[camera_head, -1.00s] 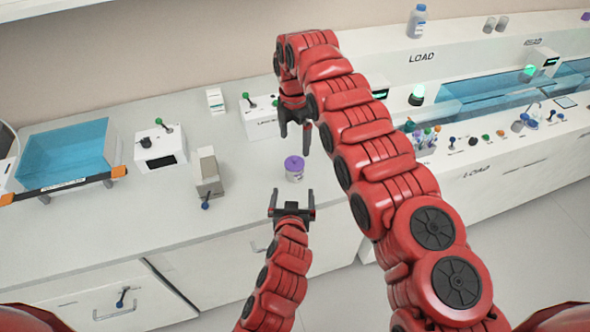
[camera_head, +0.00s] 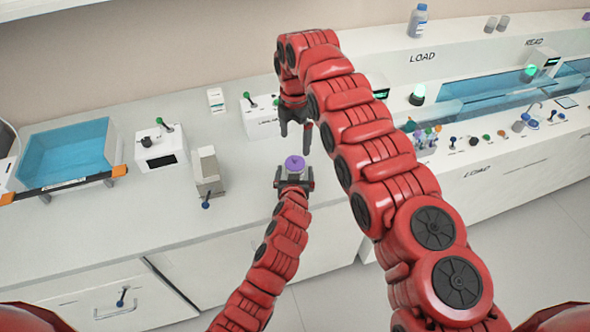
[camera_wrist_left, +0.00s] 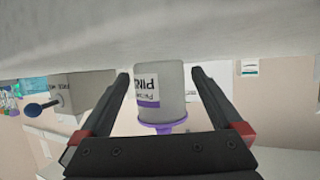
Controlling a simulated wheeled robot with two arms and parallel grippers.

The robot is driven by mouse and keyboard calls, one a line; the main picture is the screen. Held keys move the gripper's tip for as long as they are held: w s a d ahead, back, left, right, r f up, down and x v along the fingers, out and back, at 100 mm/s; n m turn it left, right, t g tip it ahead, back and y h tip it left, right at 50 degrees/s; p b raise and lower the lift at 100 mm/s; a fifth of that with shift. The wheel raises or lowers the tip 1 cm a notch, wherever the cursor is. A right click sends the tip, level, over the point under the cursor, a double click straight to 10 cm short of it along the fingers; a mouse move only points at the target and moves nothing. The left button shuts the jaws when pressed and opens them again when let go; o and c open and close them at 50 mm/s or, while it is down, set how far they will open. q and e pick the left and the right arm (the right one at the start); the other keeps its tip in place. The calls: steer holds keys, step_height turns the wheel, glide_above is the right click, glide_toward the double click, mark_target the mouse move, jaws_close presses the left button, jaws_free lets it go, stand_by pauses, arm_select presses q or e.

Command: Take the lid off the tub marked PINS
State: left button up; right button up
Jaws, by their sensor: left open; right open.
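The tub marked PINS (camera_wrist_left: 172,82) is a small whitish tub that shows upside down in the left wrist view, with a purple lid (camera_wrist_left: 165,128) on it. In the head view the purple lid (camera_head: 294,163) shows on top, and my left gripper hides most of the tub's lower body. My left gripper (camera_head: 294,178) is open at the near side of the tub; in the left wrist view its fingers (camera_wrist_left: 160,88) stand on either side of the tub with gaps. My right gripper (camera_head: 296,138) is open, points down and is empty, above and behind the tub.
A grey block-shaped device (camera_head: 208,172) with a blue knob and a white box device (camera_head: 160,150) stand to the left. A blue-covered tray (camera_head: 68,155) is further left. Another white device (camera_head: 262,120) stands behind. The counter's front edge runs close below the tub.

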mark_target(295, 158)
arm_select(q)
jaws_close()
stand_by(0.4)
arm_select(e)
steer(key=shift+r, duration=0.3)
steer(key=c, duration=0.4)
steer(key=r, duration=0.1)
steer(key=r+n, duration=0.1)
steer(key=r, duration=0.1)
steer(key=s+a+r+n+t, duration=0.1)
steer(key=shift+r+h, duration=0.3)
steer(key=shift+h, duration=0.1)
steer(key=shift+c, duration=1.1)
steer(key=f, duration=0.7)
steer(key=w+d+f, duration=0.1)
steer(key=f, duration=0.3)
steer(key=shift+f, duration=0.35)
steer(key=shift+c, duration=0.2)
steer(key=shift+s, duration=0.1)
jaws_close()
